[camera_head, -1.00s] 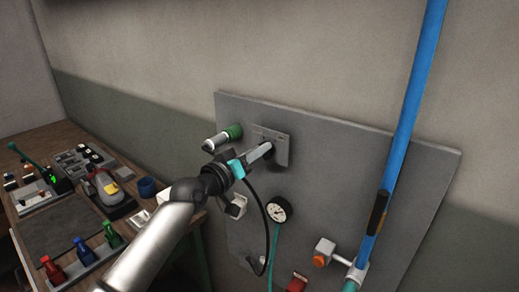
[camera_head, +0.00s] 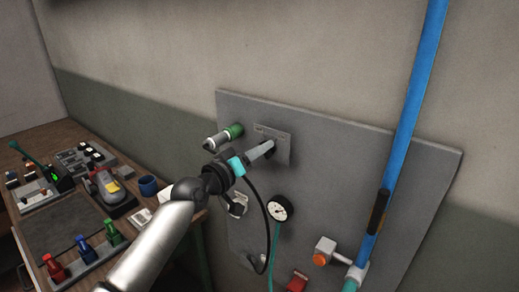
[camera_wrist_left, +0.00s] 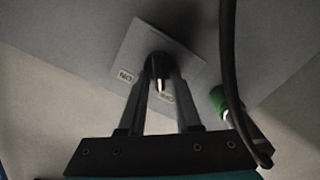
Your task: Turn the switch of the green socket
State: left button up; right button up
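The switch is a black knob with a white mark (camera_wrist_left: 158,67) on a square grey plate (camera_wrist_left: 185,62) with ON and OFF labels; the mark points towards the OFF side. The plate also shows in the head view (camera_head: 284,147), at the top left of the wall panel. The green socket (camera_head: 235,131) is just left of the plate; its green part (camera_wrist_left: 219,98) shows at the right in the left wrist view. My left gripper (camera_wrist_left: 161,80) has its fingertips close on both sides of the knob and appears shut on it. My right gripper is not in view.
A black cable hangs by the gripper. A cluttered workbench (camera_head: 60,225) stands at left.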

pick_arm(q)
jog(key=shift+o, duration=0.9)
jog(key=shift+a, duration=0.1)
jog(key=b+v, duration=0.1)
jog(key=v, duration=1.4)
jog(key=shift+b, duration=0.35)
jog(key=shift+s, duration=0.1)
